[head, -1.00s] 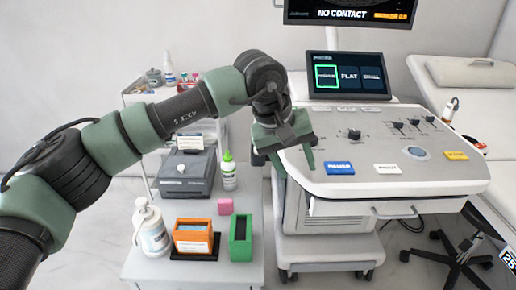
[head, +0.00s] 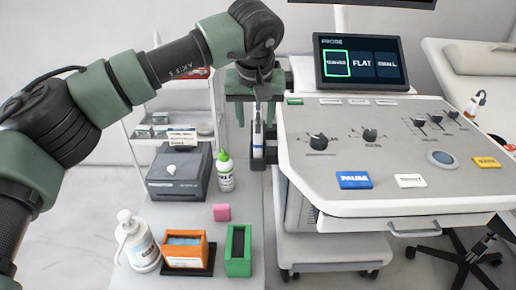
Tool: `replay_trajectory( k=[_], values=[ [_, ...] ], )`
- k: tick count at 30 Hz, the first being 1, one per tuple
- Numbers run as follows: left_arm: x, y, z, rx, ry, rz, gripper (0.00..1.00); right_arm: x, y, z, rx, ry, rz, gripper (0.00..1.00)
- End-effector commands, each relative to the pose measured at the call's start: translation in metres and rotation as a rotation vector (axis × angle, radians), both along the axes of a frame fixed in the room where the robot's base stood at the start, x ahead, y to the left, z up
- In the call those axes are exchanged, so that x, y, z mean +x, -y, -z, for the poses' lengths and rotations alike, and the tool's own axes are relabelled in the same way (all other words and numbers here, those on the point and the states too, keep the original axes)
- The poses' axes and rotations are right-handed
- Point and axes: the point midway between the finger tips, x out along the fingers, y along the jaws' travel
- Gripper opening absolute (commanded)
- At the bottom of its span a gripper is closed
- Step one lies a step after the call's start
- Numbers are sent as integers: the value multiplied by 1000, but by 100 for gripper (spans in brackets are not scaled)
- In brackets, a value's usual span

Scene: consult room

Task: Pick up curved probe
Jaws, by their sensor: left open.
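My left gripper (head: 255,122) points down, open, over the upper part of this probe. Its two green fingers show to the left and right of the probe. The gripper body hides the probe's top, and I cannot tell if the fingers touch it. My right gripper is not in view.
The cart's screen (head: 361,62) has its first tile outlined green, beside FLAT. On the side table stand a grey box (head: 178,176), a green-capped bottle (head: 225,173), a pump bottle (head: 139,245), an orange box (head: 185,250), a green box (head: 238,249) and a pink block (head: 221,212).

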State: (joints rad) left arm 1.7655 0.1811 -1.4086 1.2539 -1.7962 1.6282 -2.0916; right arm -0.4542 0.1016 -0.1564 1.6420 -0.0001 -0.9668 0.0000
Motion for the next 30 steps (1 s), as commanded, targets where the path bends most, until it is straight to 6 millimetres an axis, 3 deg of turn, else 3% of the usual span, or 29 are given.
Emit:
replay_trajectory(
  k=[12,19,24,30],
  values=[
    [22,6,46,-1,-3,-1,48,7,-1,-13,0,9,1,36],
    [23,6,48,-1,-1,0,48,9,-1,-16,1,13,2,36],
    [23,6,47,-1,-1,-1,0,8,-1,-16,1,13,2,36],
    [23,6,47,-2,0,0,0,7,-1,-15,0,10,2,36]
  ],
)
